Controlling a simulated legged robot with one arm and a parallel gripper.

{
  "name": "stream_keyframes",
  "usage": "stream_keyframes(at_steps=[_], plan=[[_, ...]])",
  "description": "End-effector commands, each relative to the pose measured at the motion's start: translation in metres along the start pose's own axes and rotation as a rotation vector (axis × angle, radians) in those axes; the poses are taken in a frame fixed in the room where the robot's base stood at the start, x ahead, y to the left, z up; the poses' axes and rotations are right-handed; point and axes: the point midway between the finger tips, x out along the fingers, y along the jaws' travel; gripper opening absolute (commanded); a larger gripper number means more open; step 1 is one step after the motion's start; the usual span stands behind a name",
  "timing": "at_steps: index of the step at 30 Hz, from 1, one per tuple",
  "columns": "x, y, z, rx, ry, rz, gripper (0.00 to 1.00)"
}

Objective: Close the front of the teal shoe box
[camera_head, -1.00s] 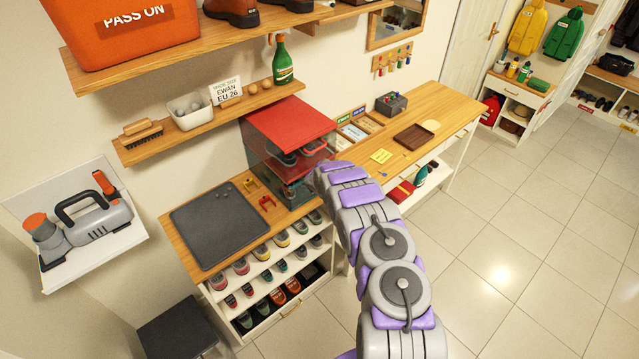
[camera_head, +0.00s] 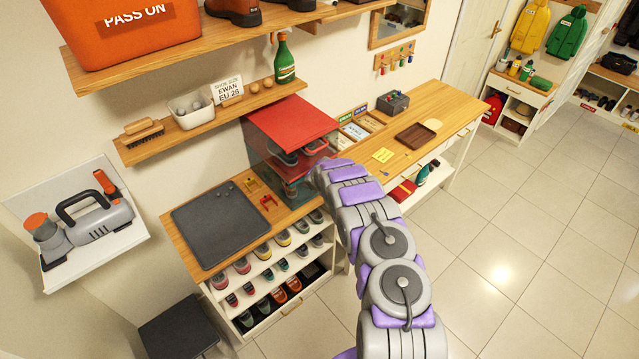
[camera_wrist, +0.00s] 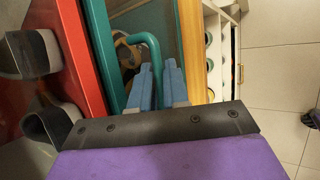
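The teal shoe box (camera_head: 291,189) stands on the wooden bench top under a red box (camera_head: 292,124), mostly hidden by my arm in the head view. In the wrist view its teal frame (camera_wrist: 192,40) and a bent teal handle (camera_wrist: 150,46) show, with a tan shoe (camera_wrist: 127,52) behind the handle. My gripper (camera_wrist: 158,68) has its two blue fingers close together, one on each side of the handle bar, and looks shut on it. The head view hides the fingers behind my arm. I cannot tell how far the teal front stands open.
The red box, with dark shoes (camera_wrist: 42,55) at its opening, is close on the left in the wrist view. A grey mat (camera_head: 221,223) lies left of the boxes, with small red clips (camera_head: 268,202) nearby. A wooden shelf (camera_head: 215,115) hangs above. Tiled floor (camera_head: 520,240) is clear on the right.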

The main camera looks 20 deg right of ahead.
Motion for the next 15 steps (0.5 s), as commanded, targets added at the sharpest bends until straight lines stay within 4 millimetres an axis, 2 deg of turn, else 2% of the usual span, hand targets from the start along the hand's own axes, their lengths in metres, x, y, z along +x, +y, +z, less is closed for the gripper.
stream_keyframes(at_steps=[1, 10, 15], plan=[[-0.006, 0.013, -0.002, -0.002, 0.001, 0.026, 0.21], [-0.040, 0.018, 0.001, -0.007, -0.003, 0.037, 0.21], [-0.058, 0.015, 0.002, -0.010, -0.009, 0.030, 0.21]])
